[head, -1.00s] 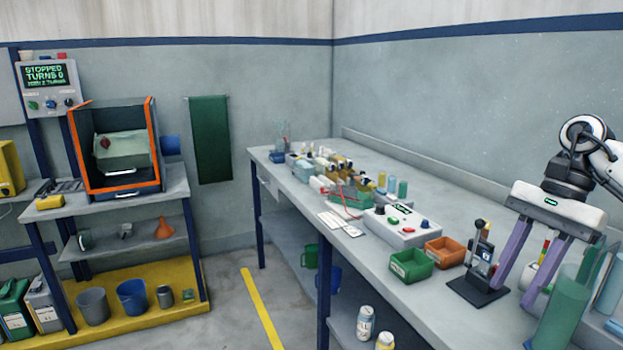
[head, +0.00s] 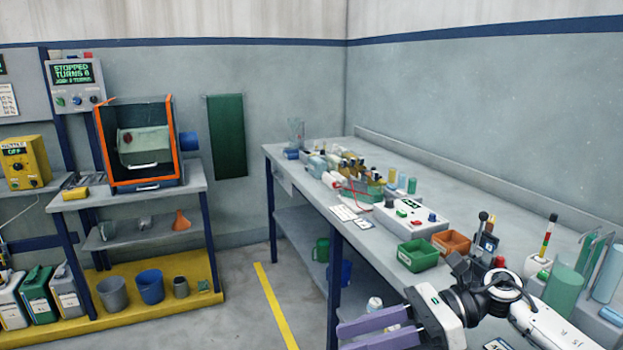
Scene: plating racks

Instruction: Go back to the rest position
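My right gripper (head: 341,339) is low at the bottom of the head view, in front of the long bench (head: 466,220). Its arm comes in from the lower right. Its two purple fingers point left, spread apart with nothing seen between them, and the lower one is partly cut by the frame edge. My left gripper is not in view.
A shelf rack with an orange-framed tumbler box (head: 174,140) stands at left. Floor with a yellow line (head: 274,305) lies between.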

